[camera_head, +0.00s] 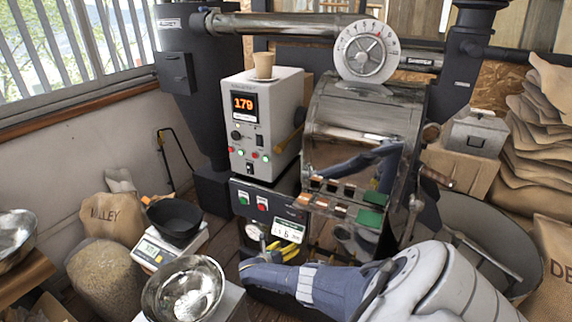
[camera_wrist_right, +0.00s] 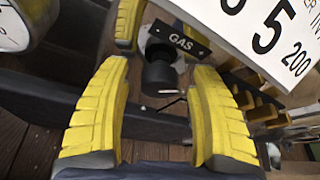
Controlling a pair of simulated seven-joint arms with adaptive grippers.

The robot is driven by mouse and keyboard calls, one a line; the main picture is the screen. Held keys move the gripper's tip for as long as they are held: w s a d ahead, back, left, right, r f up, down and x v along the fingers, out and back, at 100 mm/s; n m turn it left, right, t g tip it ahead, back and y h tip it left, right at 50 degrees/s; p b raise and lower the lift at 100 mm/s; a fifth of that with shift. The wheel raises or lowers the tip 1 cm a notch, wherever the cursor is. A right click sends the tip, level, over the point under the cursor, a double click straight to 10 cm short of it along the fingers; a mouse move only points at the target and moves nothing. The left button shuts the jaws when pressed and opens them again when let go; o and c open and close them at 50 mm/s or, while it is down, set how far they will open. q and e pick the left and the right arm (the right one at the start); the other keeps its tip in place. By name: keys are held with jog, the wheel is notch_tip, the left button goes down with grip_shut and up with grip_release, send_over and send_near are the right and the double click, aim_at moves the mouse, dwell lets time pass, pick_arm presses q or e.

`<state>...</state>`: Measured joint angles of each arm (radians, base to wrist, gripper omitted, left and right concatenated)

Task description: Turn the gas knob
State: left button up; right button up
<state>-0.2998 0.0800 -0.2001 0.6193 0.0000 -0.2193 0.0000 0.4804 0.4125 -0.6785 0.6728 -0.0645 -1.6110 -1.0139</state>
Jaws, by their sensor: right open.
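The black gas knob (camera_wrist_right: 159,75) sits under a small black GAS label (camera_wrist_right: 180,41) in the right wrist view. My right gripper (camera_wrist_right: 160,112) is open, with its yellow ribbed fingers to either side of the knob and nothing held between them. I cannot tell whether either finger touches the knob. In the head view my right gripper (camera_head: 281,252) is at the lower front of the roaster's control cabinet (camera_head: 270,203), where the knob itself cannot be made out. My left gripper is not in view.
A white number card (camera_head: 290,231) is close above the right gripper. A round gauge (camera_head: 253,232) is just left of it. The roaster drum (camera_head: 361,127) and a grey control box (camera_head: 262,91) stand above. A metal bowl (camera_head: 184,290) and a scale (camera_head: 152,250) are at left.

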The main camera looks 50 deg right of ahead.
jog(key=v, duration=1.2)
dwell(0.4)
